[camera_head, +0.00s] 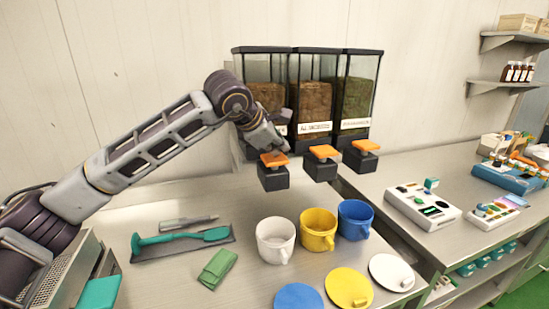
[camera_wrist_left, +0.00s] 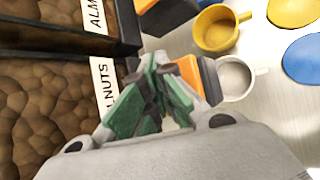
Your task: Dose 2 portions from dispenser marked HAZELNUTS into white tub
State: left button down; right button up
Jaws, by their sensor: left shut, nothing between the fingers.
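Three clear dispensers with black frames stand against the wall, each with an orange-topped lever. The left dispenser (camera_head: 266,95) holds brown pieces; its label, partly hidden by my arm, shows "NUTS" in the left wrist view (camera_wrist_left: 104,85). Its orange lever top (camera_head: 274,159) also shows in that view (camera_wrist_left: 190,72). My left gripper (camera_head: 281,150) is shut and empty, right at this lever; I cannot tell if it touches. The white tub (camera_head: 275,242) stands open on the counter in front of the left dispenser; it also shows in the left wrist view (camera_wrist_left: 236,80). Its inside looks empty.
The middle dispenser (camera_head: 314,95) reads "ALM" in the wrist view. A yellow tub (camera_head: 318,231) and blue tub (camera_head: 355,219) stand right of the white one. Yellow (camera_head: 349,287), blue (camera_head: 298,297) and white (camera_head: 391,272) lids lie in front. A dark tray (camera_head: 183,244) holds a teal spatula.

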aim_at(277, 158)
pick_arm(q)
jog(key=shift+f+b, duration=0.6)
jog(key=shift+f, duration=0.2)
dwell(1.0)
jog(key=shift+r, duration=0.15)
dwell(0.3)
jog(key=shift+r+p, duration=0.7)
jog(key=shift+r, duration=0.7)
jog(key=shift+r+p, duration=1.25)
jog(key=shift+r, duration=1.25)
dwell(0.5)
